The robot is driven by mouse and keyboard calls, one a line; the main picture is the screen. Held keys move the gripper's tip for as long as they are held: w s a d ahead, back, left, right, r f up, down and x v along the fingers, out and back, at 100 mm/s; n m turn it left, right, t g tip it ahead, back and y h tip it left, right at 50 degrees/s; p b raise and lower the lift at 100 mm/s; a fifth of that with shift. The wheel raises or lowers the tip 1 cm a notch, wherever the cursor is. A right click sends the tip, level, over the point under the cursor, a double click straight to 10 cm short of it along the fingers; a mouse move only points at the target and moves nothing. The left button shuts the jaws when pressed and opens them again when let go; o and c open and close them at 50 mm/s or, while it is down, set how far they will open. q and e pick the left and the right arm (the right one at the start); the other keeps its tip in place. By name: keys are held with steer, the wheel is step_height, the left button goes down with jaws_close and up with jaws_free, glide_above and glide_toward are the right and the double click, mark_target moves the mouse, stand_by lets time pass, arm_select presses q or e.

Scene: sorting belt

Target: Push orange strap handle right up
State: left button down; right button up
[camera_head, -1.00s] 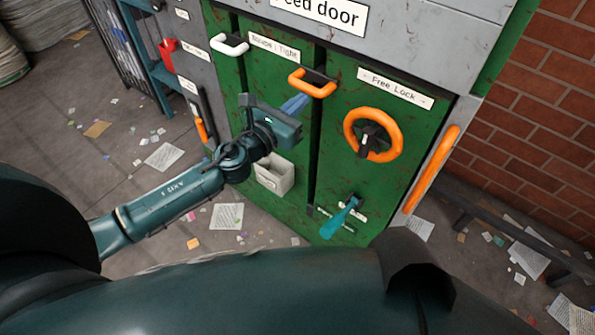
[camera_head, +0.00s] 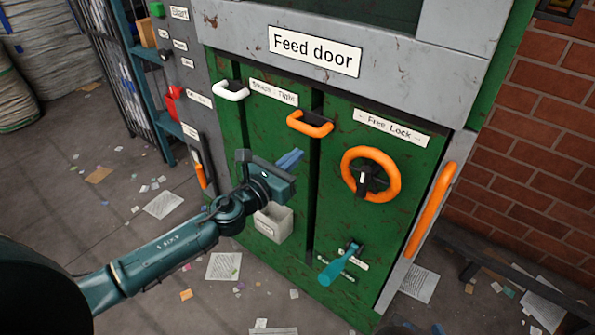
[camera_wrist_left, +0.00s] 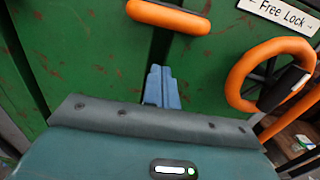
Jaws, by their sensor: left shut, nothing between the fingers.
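The orange strap handle (camera_head: 310,125) is a U-shaped grip on the green front, right of the label "Straps: Tight" (camera_head: 273,93). In the left wrist view the orange handle (camera_wrist_left: 168,17) is at the top, just beyond my fingertips. My left gripper (camera_head: 291,158) has its blue fingers together and empty. It is below and slightly left of the handle, with a visible gap in both views. The fingers (camera_wrist_left: 162,84) point at the dark vertical gap in the green front. My right gripper is not in view.
A white handle (camera_head: 230,92) is left of the label. An orange handwheel (camera_head: 371,174) and a teal lever (camera_head: 341,265) are to the right. A grey box (camera_head: 273,222) is mounted below my gripper. A long orange grab bar (camera_head: 430,209) runs along the right edge.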

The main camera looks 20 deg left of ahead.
arm_select(q)
steer(key=b+v, duration=0.1)
steer(key=v, duration=0.9)
arm_select(e)
steer(key=shift+d+r+t, duration=0.2)
steer(key=shift+d+t, duration=0.05)
steer(key=shift+t, duration=0.15)
